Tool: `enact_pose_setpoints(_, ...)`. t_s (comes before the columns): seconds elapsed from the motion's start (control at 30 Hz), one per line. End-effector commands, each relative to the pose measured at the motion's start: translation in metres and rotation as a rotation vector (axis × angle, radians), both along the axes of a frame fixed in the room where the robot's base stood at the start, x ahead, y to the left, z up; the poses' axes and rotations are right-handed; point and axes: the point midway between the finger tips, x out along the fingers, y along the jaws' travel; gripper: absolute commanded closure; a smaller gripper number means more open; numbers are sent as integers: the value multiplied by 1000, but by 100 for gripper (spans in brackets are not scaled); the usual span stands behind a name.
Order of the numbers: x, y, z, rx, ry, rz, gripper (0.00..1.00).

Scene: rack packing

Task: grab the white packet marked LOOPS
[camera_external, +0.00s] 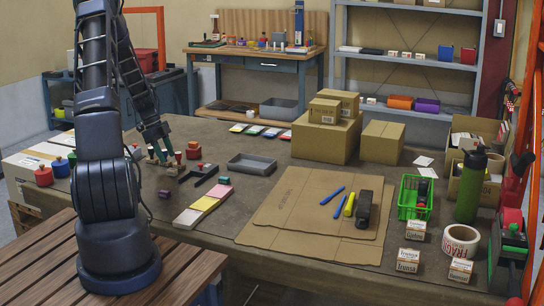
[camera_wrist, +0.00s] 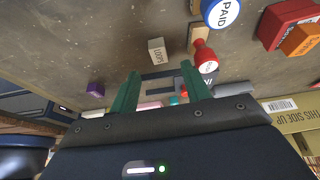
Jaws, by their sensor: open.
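A small off-white block-like packet (camera_wrist: 157,51) lies on the table in the wrist view, just beyond my fingertips. It carries dark lettering that is too small to read surely, so I cannot tell whether it says LOOPS. My gripper (camera_wrist: 160,73) is open with its two green fingers apart, and nothing shows held between them. In the external view my gripper (camera_external: 164,143) points down over the back left of the table, among small stamps and blocks. I cannot clearly pick out the packet in that view.
A red-handled stamp (camera_wrist: 204,58) stands close right of the packet, with a blue PAID stamp (camera_wrist: 222,12) and a red block (camera_wrist: 288,22) beyond. A purple block (camera_wrist: 95,89) lies left. A grey tray (camera_external: 251,164) and cardboard sheets (camera_external: 290,205) lie further right on the table.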

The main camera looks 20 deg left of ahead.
Motion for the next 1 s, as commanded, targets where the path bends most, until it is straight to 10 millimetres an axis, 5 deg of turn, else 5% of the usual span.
enact_pose_setpoints(0.5, 0, -17, -48, 0, 0, 1, 53)
enact_pose_setpoints(0.77, 0, -18, -52, 1, 0, 1, 53)
enact_pose_setpoints(1.0, 0, -18, -52, 1, 0, 1, 98)
